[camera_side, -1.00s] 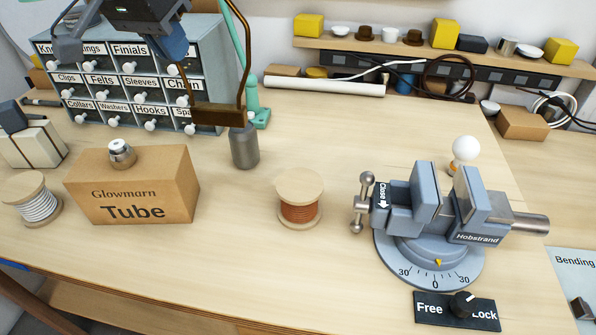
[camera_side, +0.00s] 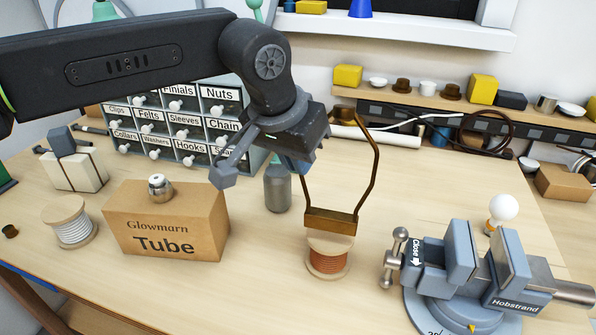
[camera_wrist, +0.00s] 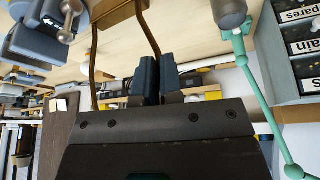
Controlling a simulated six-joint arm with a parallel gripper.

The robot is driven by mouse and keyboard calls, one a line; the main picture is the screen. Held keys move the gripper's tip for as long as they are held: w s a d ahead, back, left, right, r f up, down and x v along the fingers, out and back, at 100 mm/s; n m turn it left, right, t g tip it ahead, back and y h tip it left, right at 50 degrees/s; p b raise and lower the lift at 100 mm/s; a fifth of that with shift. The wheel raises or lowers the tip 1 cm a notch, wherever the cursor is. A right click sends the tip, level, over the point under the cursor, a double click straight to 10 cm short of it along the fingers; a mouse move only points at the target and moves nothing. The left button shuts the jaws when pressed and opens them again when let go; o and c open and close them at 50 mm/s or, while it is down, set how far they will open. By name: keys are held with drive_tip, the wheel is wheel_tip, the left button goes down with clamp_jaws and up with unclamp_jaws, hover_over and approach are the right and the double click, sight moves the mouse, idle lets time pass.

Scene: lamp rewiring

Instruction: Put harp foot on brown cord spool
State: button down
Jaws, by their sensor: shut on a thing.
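The harp foot (camera_side: 331,221) is a flat bronze-brown bar at the bottom of a tall bent wire harp. In the side view it is level, right over the top of the brown cord spool (camera_side: 328,262). I cannot tell whether it touches the spool's top flange or hangs just above it. The spool stands upright on the bench, wound with orange-brown cord. My gripper (camera_side: 306,165) is shut on one wire of the harp, above the foot. In the wrist view, the dark blue fingers (camera_wrist: 156,78) close around that wire, and the foot (camera_wrist: 118,8) shows at the top edge.
A grey bottle (camera_side: 278,188) stands just left of the spool. The Glowmarn Tube box (camera_side: 165,225) and a white cord spool (camera_side: 70,222) are further left. A blue-grey vise (camera_side: 478,265) stands to the right. Labelled drawers (camera_side: 185,125) stand behind. The bench in front of the spool is clear.

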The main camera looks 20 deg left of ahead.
sight(318, 219)
drive_tip(key=shift+f, duration=1.45)
drive_tip(key=c, duration=1.3)
unclamp_jaws()
drive_tip(key=shift+f, duration=0.1)
